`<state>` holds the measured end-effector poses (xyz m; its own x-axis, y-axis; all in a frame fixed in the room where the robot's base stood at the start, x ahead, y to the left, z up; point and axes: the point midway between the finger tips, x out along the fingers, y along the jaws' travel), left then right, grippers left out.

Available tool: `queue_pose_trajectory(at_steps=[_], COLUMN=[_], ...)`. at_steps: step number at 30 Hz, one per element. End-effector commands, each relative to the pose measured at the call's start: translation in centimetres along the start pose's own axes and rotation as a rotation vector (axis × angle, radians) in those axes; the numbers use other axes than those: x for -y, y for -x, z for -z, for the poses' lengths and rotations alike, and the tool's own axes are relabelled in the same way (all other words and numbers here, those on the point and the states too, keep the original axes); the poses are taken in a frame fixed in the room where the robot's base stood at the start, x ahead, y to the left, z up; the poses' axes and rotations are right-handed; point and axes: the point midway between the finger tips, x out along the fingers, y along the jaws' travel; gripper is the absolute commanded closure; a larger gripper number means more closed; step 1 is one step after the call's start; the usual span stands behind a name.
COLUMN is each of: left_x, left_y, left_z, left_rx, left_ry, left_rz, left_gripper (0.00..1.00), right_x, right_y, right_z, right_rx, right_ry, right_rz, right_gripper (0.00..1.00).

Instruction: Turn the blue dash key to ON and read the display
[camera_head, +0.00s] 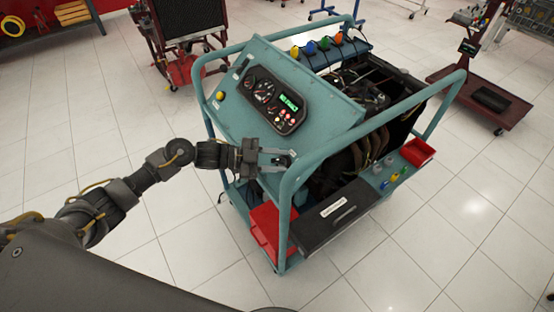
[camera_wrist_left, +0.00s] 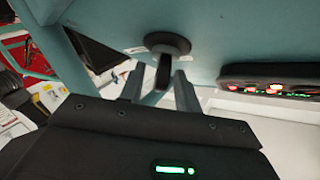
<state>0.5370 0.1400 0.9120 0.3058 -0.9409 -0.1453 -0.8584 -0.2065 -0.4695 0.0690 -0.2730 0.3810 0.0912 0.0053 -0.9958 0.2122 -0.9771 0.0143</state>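The blue-green engine trainer (camera_head: 235,118) has a sloping dash with a dark instrument cluster (camera_head: 262,92). Its display (camera_head: 290,103) is lit with small green text that appears to read "NO FAULT". My left gripper (camera_head: 284,160) is at the lower right part of the dash. In the left wrist view a black key (camera_wrist_left: 163,74) stands out from a round dark base (camera_wrist_left: 168,42) on the panel. The left gripper's fingers (camera_wrist_left: 160,82) are apart on either side of the key, with gaps visible. My right gripper does not show.
A tubular frame (camera_head: 287,205) surrounds the trainer, close to my left gripper. A red bin (camera_head: 267,230) and a black box (camera_head: 335,215) sit at its front. Another red bin (camera_head: 417,152) is at right. Tiled floor at left is clear.

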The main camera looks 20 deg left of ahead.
Motion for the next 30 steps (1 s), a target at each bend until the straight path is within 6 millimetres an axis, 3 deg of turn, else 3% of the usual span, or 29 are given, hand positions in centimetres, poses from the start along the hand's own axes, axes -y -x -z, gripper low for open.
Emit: queue_pose_trajectory(at_steps=[5, 8, 21, 30], left_x=[-0.1, -0.1, -0.1, 0.0], left_y=[0.5, 1.7, 9.6, 10.9], left_z=[-0.1, -0.3, -0.3, 0.0], left_rx=[0.001, 0.004, 0.003, 0.0], left_ry=[0.0, 0.001, 0.0, 0.0], left_rz=[0.0, 0.001, 0.0, 0.0], left_gripper=[0.67, 0.67, 0.67, 0.67], right_x=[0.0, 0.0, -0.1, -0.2], right_y=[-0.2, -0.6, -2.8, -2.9], right_z=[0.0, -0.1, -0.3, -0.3], right_rx=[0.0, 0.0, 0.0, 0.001], right_ry=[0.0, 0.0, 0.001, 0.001], right_rz=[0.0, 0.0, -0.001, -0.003], right_gripper=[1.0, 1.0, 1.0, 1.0])
